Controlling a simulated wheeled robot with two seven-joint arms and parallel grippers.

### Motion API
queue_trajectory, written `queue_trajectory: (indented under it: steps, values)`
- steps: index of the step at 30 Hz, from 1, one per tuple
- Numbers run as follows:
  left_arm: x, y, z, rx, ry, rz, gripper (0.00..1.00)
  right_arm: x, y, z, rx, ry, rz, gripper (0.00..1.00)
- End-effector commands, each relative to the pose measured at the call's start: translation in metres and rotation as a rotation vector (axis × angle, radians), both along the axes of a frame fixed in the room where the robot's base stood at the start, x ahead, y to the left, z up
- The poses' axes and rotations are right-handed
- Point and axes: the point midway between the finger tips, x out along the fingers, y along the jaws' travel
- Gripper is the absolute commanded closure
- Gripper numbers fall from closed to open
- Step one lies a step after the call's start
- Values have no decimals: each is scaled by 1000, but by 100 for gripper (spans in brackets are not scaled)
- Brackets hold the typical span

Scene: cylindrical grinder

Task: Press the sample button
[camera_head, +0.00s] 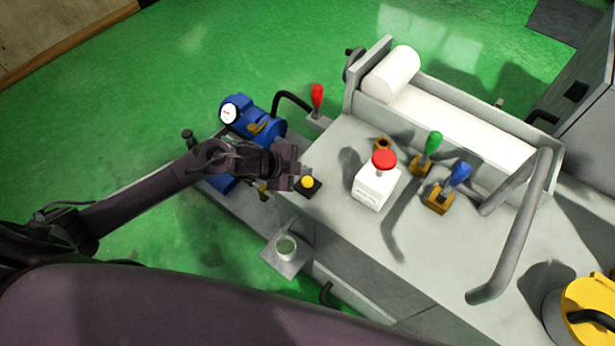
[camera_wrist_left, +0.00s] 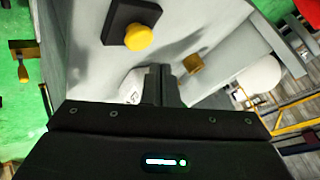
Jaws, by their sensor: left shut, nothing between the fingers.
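A yellow round button (camera_head: 308,182) on a flat black base sits on the grey machine top, near its left edge; I take it for the sample button. It also shows in the left wrist view (camera_wrist_left: 139,37), above and left of the fingers. My left gripper (camera_head: 293,166) comes in from the left and is beside the button, just to its upper left in the head view. Its fingers (camera_wrist_left: 161,84) are shut and empty. I see a gap between them and the button in the wrist view. My right gripper is not in view.
A white box with a red mushroom button (camera_head: 384,160) stands right of the yellow one. Beyond it are a green-knobbed lever (camera_head: 432,142), a blue-knobbed lever (camera_head: 458,174) and white rollers (camera_head: 470,130). A blue motor with a gauge (camera_head: 262,122) stands behind my left gripper.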

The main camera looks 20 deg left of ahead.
Motion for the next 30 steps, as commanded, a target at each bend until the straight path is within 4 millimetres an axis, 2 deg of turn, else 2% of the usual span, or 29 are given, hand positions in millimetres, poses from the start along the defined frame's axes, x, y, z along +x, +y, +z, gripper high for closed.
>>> queue_trajectory:
  steps: [1, 9, 30]
  values:
    - [0, 0, 11, 0, -1, 1, 100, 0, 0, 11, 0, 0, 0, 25]
    - [0, 0, 36, 0, 0, 0, 100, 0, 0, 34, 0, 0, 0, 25]
    - [0, 0, 36, 0, 0, 0, 100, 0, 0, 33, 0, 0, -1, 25]
